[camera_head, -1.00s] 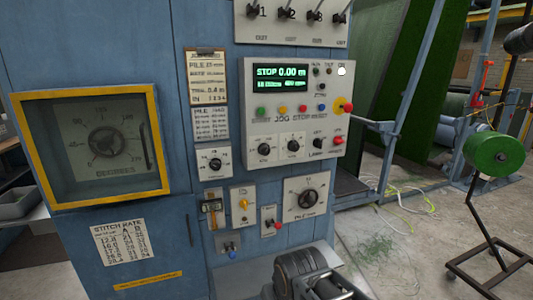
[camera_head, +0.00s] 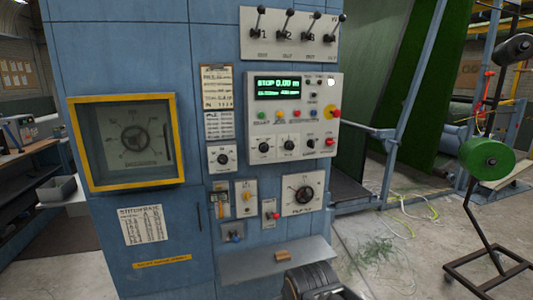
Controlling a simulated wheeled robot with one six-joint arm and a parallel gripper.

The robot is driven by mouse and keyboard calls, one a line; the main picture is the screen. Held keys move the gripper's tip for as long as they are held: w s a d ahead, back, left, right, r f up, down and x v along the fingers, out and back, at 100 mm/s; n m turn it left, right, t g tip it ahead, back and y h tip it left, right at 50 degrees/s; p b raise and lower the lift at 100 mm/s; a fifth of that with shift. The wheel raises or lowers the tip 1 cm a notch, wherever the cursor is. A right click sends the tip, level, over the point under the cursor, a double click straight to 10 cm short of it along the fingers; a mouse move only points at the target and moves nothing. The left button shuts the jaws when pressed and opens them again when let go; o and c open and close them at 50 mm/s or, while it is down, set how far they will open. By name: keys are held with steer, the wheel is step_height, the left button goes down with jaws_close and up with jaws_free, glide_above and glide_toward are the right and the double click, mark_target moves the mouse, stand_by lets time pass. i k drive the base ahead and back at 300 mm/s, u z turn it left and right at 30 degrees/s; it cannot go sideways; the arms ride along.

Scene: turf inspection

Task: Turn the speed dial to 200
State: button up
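Several round black dials are on the blue cabinet, and their labels are too small to tell which one is speed. Two small dials, a left one (camera_head: 264,148) and a right one (camera_head: 289,145), sit low on the grey control panel (camera_head: 330,75). A third dial (camera_head: 223,159) is on its own plate to the left. A larger dial (camera_head: 305,193) with a scale is on a lower plate; its label seems to begin with PILE. The green display (camera_head: 278,87) reads STOP 0.00. A dark rounded part of my arm shows at the bottom edge; no gripper fingertips are visible.
A grey shelf (camera_head: 245,264) juts out below the dials, with a small brown block (camera_head: 282,256) on it. A red knob on yellow (camera_head: 333,112) sticks out at the panel's right. Levers (camera_head: 288,24) are above.

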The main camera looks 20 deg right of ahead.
mark_target(263, 148)
steer(key=u, duration=0.4)
steer(key=i, duration=1.15)
steer(key=z, duration=0.15)
